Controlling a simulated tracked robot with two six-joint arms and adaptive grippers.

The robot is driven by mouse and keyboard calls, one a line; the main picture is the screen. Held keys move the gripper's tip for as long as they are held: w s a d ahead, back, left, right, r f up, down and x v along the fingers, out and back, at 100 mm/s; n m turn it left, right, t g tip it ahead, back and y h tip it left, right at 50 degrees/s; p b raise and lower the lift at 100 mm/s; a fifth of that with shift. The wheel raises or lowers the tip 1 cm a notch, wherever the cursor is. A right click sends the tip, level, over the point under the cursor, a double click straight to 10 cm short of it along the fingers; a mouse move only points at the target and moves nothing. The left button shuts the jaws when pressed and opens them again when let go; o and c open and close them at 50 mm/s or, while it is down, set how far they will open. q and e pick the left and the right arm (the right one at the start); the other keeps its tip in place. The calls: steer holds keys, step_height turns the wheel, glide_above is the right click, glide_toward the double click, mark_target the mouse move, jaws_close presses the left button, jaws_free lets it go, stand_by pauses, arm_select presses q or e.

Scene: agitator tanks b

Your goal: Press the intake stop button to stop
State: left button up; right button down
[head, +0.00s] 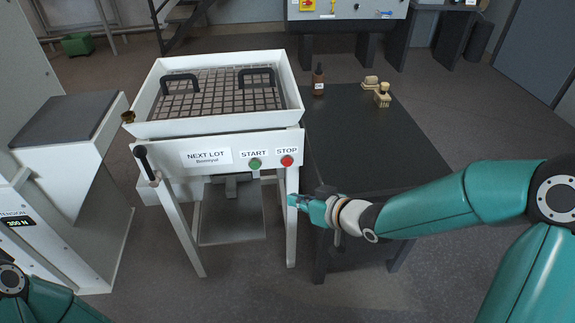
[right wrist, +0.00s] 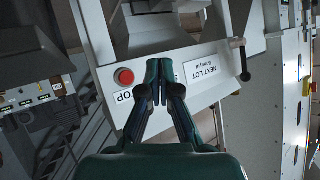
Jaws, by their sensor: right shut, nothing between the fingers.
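The red stop button (head: 287,161) sits at the right end of the white intake's front panel, under a STOP label. The green start button (head: 254,164) is to its left, under a START label. My right gripper (head: 294,201) is shut and empty, below the stop button and near the stand's right front leg. In the right wrist view the stop button (right wrist: 124,76) shows left of my shut fingertips (right wrist: 159,66), apart from them. The start button is hidden there behind the fingers. Of my left arm only a part shows at the lower left; its gripper is out of view.
The white intake tray (head: 145,126) has a grid and two black handles. A black lever (head: 141,154) is at the panel's left. A dark table (head: 345,130) on the right carries a brown bottle (head: 318,80) and two brushes (head: 382,95). A white cabinet (head: 75,170) stands at left.

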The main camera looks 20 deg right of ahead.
mark_target(287, 162)
steer(key=shift+w, duration=0.1)
steer(key=w+d+p, duration=0.1)
steer(key=w+p, duration=0.3)
steer(key=w, duration=0.4)
steer(key=shift+w+d, duration=0.25)
steer(key=shift+p, duration=0.3)
stand_by(1.0)
steer(key=shift+w+d+p, duration=0.1)
steer(key=shift+w+p, duration=0.25)
steer(key=shift+w+r+p, duration=0.1)
steer(key=shift+w+p, duration=0.25)
steer(key=shift+w, duration=0.1)
stand_by(0.6)
steer(key=shift+s, duration=0.1)
steer(key=shift+s+b, duration=0.55)
steer(key=shift+s, duration=0.2)
